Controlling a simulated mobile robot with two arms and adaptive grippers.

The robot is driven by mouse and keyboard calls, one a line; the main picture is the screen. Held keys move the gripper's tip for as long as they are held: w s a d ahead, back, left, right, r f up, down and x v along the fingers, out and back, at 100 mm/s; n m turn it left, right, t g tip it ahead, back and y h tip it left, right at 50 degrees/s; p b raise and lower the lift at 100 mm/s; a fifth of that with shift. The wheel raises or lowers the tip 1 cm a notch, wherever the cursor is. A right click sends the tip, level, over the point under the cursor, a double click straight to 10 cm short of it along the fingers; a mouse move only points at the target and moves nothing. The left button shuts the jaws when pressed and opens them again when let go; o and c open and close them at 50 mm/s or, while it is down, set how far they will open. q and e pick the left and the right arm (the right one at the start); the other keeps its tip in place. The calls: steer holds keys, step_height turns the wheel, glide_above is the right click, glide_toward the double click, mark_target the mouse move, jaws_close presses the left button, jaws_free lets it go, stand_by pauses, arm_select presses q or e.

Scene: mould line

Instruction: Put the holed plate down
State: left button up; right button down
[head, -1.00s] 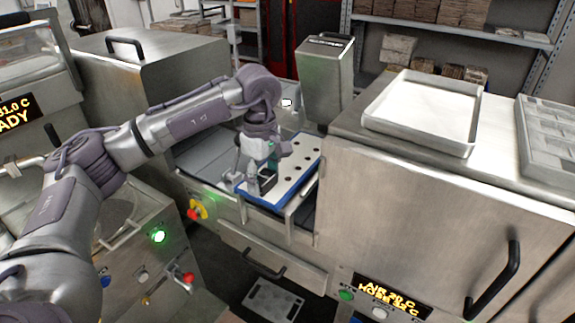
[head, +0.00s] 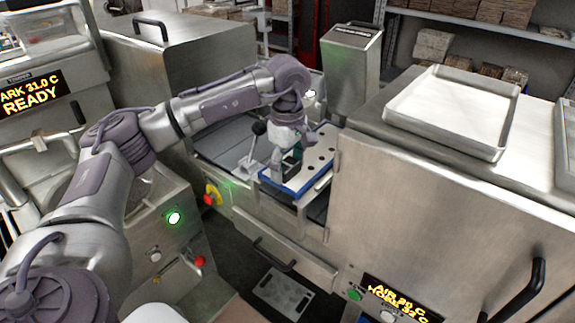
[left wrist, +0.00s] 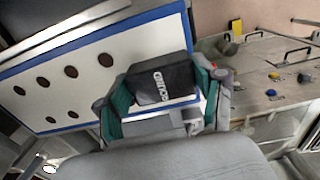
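The holed plate (head: 317,168) is white with dark round holes and a blue edge. It lies level at the open bay between the two steel housings; I cannot tell whether it bears on the bay. A black block (left wrist: 160,83) with pale lettering stands at its near edge. The plate also fills the upper left of the left wrist view (left wrist: 90,62). My left gripper (head: 287,166) points down at this edge, its teal-padded fingers close against both sides of the block, apparently gripping the plate by it. My right gripper is not in view.
A steel housing with a white tray (head: 452,112) on top stands right of the bay. A lever with a black knob (head: 259,128) stands left of the plate. A red and yellow knob (head: 212,195) is on the bay's front. A grey holed panel (head: 283,293) lies low below.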

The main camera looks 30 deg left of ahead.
arm_select(q)
steer(key=shift+o, duration=1.2)
steer(key=shift+w+d, duration=0.1)
steer(key=shift+w, duration=0.05)
steer(key=shift+s+r, duration=0.2)
steer(key=shift+s, duration=0.05)
steer(key=shift+w+r, duration=0.1)
steer(key=shift+r, duration=0.1)
step_height(320, 180, up, 6)
steer(key=shift+d+r+b, duration=0.1)
steer(key=shift+r+b, duration=0.05)
steer(key=shift+b, duration=0.6)
step_height(320, 180, up, 6)
steer(key=shift+f, duration=0.25)
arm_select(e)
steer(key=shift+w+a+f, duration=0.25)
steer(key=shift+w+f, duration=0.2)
arm_select(q)
steer(key=shift+f, duration=0.1)
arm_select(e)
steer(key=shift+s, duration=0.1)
